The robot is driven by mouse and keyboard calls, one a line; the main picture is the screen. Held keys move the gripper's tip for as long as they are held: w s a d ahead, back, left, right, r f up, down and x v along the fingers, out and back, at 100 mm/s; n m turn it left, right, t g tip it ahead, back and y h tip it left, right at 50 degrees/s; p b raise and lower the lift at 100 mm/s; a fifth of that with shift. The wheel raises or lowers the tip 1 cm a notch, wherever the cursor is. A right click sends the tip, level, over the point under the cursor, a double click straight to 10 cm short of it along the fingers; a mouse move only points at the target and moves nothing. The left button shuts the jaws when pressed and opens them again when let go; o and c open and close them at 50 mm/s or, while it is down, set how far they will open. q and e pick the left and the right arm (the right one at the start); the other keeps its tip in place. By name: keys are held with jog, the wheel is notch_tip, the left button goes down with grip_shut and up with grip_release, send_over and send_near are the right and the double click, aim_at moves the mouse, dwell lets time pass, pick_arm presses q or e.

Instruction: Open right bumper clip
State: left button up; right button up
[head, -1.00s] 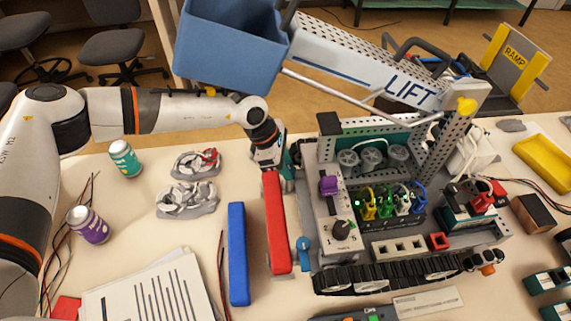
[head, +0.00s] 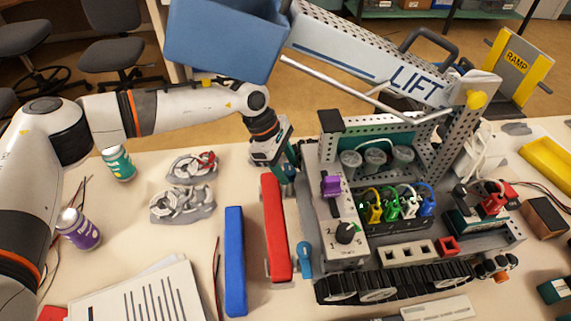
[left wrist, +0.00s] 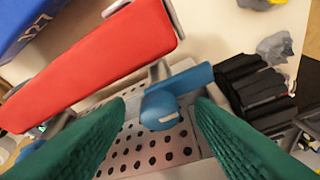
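The red bumper (head: 277,225) lies along the left side of the tracked robot (head: 385,284). One blue clip (head: 304,259) shows at its near end. My left gripper (head: 287,176) is at the bumper's far end, where it hides the other clip in the head view. In the left wrist view that blue clip (left wrist: 165,108) sits between my two green fingers, its lever pointing to the upper right, beside the red bumper (left wrist: 90,65). The fingers are open, with a gap visible on both sides of the clip. My right gripper is not in view.
A blue bumper (head: 235,260) lies left of the red one. The lift arm (head: 375,65) and its blue bin (head: 225,40) hang above my left forearm. Cans (head: 118,163), grey parts (head: 183,203) and papers (head: 140,290) lie on the table to the left.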

pick_arm(q)
jog(key=b+v, duration=0.1)
jog(key=v, duration=0.6)
jog(key=shift+r, duration=0.25)
dwell(0.3)
